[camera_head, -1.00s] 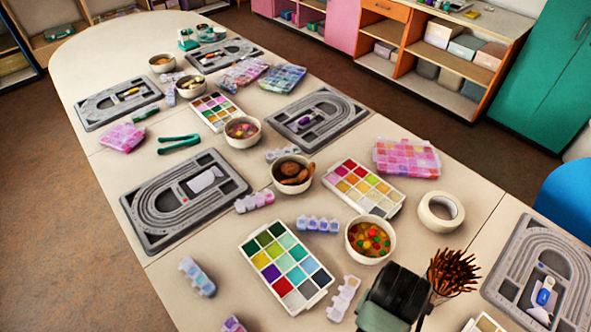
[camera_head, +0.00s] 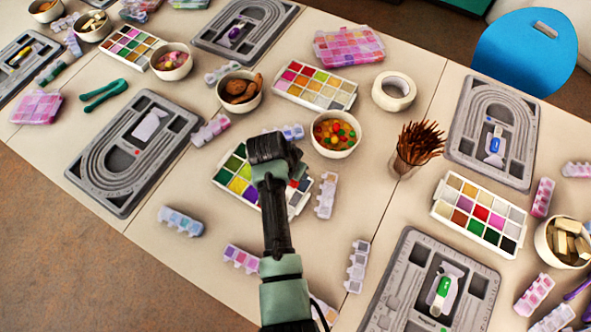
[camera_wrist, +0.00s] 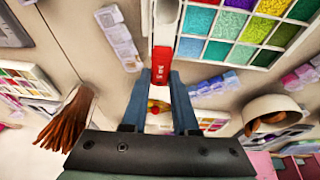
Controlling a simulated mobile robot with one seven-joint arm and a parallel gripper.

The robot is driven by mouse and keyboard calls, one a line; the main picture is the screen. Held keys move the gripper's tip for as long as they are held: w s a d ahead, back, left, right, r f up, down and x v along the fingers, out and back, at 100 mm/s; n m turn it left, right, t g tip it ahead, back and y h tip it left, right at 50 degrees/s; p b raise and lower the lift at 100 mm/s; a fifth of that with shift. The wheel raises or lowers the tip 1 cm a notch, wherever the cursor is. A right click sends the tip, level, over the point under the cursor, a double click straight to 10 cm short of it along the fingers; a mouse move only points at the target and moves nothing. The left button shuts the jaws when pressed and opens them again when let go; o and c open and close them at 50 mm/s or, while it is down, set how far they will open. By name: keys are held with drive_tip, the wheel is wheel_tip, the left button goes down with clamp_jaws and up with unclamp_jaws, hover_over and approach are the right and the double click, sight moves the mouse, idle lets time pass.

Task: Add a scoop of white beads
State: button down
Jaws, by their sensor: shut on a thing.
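My gripper (camera_wrist: 157,84) has its two blue fingers shut on a scoop (camera_wrist: 163,58) with a red handle and a whitish front part, pointing up in the wrist view. In the head view my dark gripper body (camera_head: 270,148) is over a bead tray (camera_head: 300,207) and hides part of it. The same tray (camera_wrist: 262,48) is beside the scoop in the wrist view, with green, yellow, blue and red compartments. I cannot tell which compartment holds white beads, or whether the scoop holds any.
A bowl of colourful beads (camera_head: 335,133) and a cup of brown sticks (camera_head: 416,150) stand to the right. Small bead boxes (camera_head: 180,221) are scattered. Clear table lies left of the tray.

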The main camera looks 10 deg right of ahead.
drive_tip(key=shift+s+a+f+t+h+b, duration=0.2)
drive_tip(key=shift+s+f+t+h+b, duration=0.1)
drive_tip(key=shift+f+t+b, duration=0.15)
drive_tip(key=shift+s+a+f+t+h+b, duration=0.2)
drive_tip(key=shift+s+f+t+h+b, duration=0.1)
drive_tip(key=shift+f+t+b, duration=0.15)
drive_tip(key=s+a+f+t+h+b, duration=0.1)
drive_tip(key=b, duration=0.2)
drive_tip(key=shift+s+a+f+b, duration=0.1)
drive_tip(key=shift+s+f+b, duration=0.05)
drive_tip(key=shift+f+b, duration=0.4)
drive_tip(key=shift+s+a+f+b, duration=0.1)
drive_tip(key=shift+f+b, duration=0.3)
drive_tip(key=shift+f, duration=0.2)
